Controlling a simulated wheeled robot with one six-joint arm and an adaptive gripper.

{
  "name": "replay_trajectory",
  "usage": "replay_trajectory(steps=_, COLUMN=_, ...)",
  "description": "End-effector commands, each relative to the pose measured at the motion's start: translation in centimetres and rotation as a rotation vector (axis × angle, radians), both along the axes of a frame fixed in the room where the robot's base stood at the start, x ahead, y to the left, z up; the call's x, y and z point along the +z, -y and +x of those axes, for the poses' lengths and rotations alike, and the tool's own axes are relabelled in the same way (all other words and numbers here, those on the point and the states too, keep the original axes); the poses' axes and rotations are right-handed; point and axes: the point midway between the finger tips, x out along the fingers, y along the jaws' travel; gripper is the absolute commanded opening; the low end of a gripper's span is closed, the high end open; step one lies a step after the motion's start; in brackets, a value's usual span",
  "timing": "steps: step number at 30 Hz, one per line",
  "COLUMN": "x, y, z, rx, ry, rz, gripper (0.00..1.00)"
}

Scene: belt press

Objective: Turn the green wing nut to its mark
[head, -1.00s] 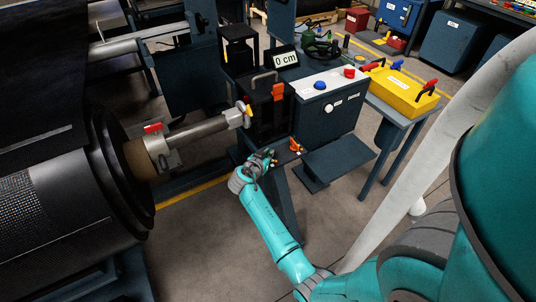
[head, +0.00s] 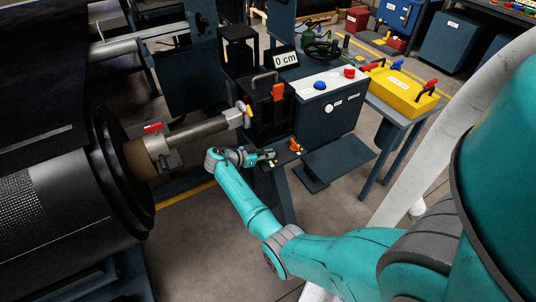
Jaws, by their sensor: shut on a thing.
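My gripper (head: 266,157) is at the lower front of the dark press stand, left of the orange wing nut. It points right and is shut on the green wing nut (head: 273,153). Only a little green shows at the fingertips. The fingers hide most of the nut, and I cannot make out its mark or its angle. The orange wing nut (head: 296,146) sits just right of my fingertips, apart from them.
A dark box with blue and red buttons (head: 328,98) and a display reading 0 cm (head: 285,59) stand behind. A yellow case (head: 402,92) lies on a bench at right. The large roller (head: 55,205) and its shaft (head: 205,128) are close on the left.

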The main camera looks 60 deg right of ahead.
Motion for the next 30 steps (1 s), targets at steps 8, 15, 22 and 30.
replay_trajectory(steps=8, x=-0.30, y=-0.10, z=-0.10, rx=-0.010, ry=-0.002, rz=0.006, gripper=0.00)
replay_trajectory(steps=15, x=-0.32, y=-0.10, z=-0.12, rx=-0.009, ry=-0.002, rz=0.006, gripper=0.24)
replay_trajectory(steps=22, x=-0.19, y=-0.05, z=-0.06, rx=-0.009, ry=-0.001, rz=0.004, gripper=0.34)
replay_trajectory(steps=30, x=0.34, y=-0.98, z=0.66, rx=-0.005, ry=0.000, rz=0.002, gripper=0.34)
